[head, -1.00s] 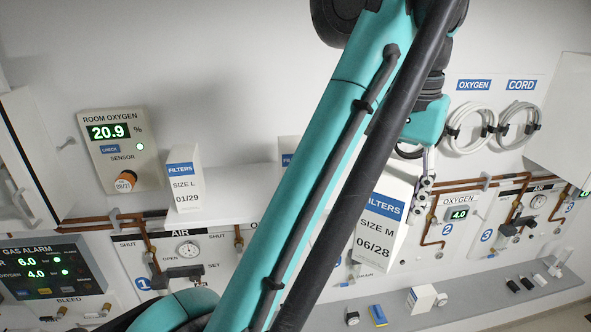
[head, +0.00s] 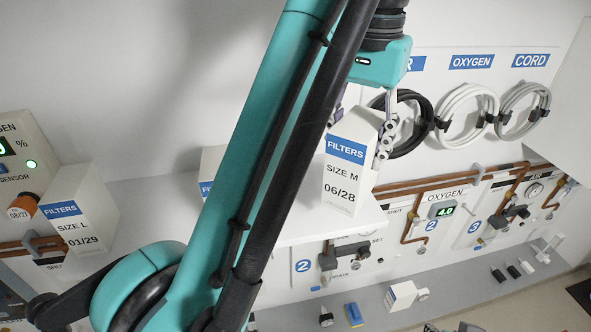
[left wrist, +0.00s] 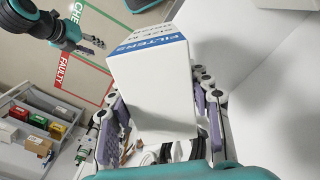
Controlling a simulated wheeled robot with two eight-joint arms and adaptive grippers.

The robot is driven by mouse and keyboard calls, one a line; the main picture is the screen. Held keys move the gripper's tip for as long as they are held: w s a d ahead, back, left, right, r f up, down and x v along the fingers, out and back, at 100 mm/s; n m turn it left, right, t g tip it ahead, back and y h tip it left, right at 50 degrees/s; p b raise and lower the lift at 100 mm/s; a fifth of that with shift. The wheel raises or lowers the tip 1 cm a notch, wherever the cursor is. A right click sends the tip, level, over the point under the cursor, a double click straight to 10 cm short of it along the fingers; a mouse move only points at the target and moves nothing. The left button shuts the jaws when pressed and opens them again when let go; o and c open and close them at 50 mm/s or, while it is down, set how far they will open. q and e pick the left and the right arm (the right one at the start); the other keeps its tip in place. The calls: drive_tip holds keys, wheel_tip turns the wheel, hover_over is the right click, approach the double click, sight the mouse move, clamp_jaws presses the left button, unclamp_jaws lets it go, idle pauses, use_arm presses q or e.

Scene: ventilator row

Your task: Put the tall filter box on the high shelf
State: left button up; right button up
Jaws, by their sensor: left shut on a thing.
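A tall white filter box with a blue band, marked SIZE M 06/28 (head: 345,172), is held upright by my left gripper (head: 364,128) near the right end of the high shelf (head: 300,230). Its lower end is close to the shelf; whether it touches I cannot tell. In the left wrist view the box (left wrist: 152,85) sits between the left fingers (left wrist: 163,110). Another filter box, SIZE L 01/29 (head: 78,222), stands at the shelf's left. A further box (head: 212,160) is mostly hidden behind my left arm. My right gripper (left wrist: 92,42) shows small in the left wrist view, its opening unclear.
Black, white and grey coiled hoses (head: 467,113) hang on the wall to the right. Below are pipes and an oxygen panel (head: 443,210). A lower ledge (head: 450,285) holds a small white box (head: 400,296) and a blue-yellow item (head: 354,314).

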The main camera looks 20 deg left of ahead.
use_arm(q)
drive_tip(key=w+a+f, duration=0.6)
drive_tip(key=f, duration=0.3)
drive_tip(key=shift+f, duration=0.15)
drive_tip(key=o, duration=1.2)
drive_tip(key=shift+s+a, duration=0.1)
drive_tip(key=shift+o, duration=0.2)
use_arm(e)
drive_tip(key=shift+w+f, duration=0.15)
drive_tip(key=shift+w, duration=0.05)
